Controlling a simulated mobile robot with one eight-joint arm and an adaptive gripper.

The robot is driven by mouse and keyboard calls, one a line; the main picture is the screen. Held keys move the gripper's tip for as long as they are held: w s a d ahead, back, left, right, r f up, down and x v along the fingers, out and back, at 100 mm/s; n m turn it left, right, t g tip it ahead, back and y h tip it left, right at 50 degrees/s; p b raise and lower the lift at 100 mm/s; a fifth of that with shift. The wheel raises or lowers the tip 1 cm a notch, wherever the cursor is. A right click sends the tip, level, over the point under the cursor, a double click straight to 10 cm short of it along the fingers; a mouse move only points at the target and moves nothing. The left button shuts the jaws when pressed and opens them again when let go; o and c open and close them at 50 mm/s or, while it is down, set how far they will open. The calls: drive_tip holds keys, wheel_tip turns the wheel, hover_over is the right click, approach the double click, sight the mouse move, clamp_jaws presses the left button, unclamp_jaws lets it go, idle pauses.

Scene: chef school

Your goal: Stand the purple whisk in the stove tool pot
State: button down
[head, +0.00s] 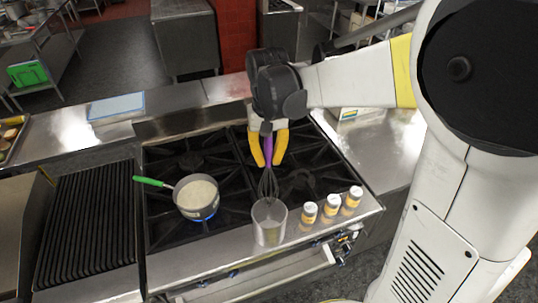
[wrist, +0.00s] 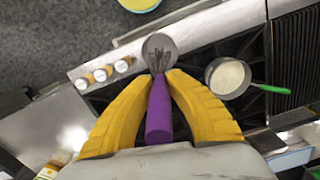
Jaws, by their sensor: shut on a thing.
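The purple whisk (head: 268,182) hangs nearly upright from my gripper (head: 268,163), wire end down. My yellow fingers are shut on its purple handle, which also shows in the wrist view (wrist: 159,112). The stove tool pot (head: 268,224) is a grey metal cylinder on the front ledge of the stove. In the head view the wire tip is at the pot's back rim. In the wrist view the wires overlap the round pot (wrist: 158,43). I cannot tell whether the tip is inside the opening or just behind or above it.
A saucepan (head: 197,198) of pale contents with a green handle sits on a lit burner left of the pot. Three small jars (head: 331,206) stand close on the pot's right. A ridged black grill (head: 88,225) is at the left. Burner grates lie behind the pot.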

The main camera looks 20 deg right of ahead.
sight(269, 171)
wheel_tip(269, 171, down, 17)
drive_tip(key=b, duration=1.3)
drive_tip(key=shift+s+d, duration=0.1)
drive_tip(key=shift+d, duration=0.05)
drive_tip(key=c, duration=1.4)
unclamp_jaws()
drive_tip(key=shift+o, duration=0.2)
wheel_tip(269, 171, up, 12)
drive_tip(key=shift+f, duration=0.1)
drive_tip(key=s+f+n+t+b, duration=0.2)
drive_tip(key=s+f+t+b, duration=0.5)
drive_tip(key=s+f+b, duration=0.5)
wheel_tip(269, 171, down, 5)
drive_tip(key=shift+s+r+t+b, duration=0.2)
drive_tip(key=shift+s+t+b, duration=0.15)
drive_tip(key=shift+b, duration=0.65)
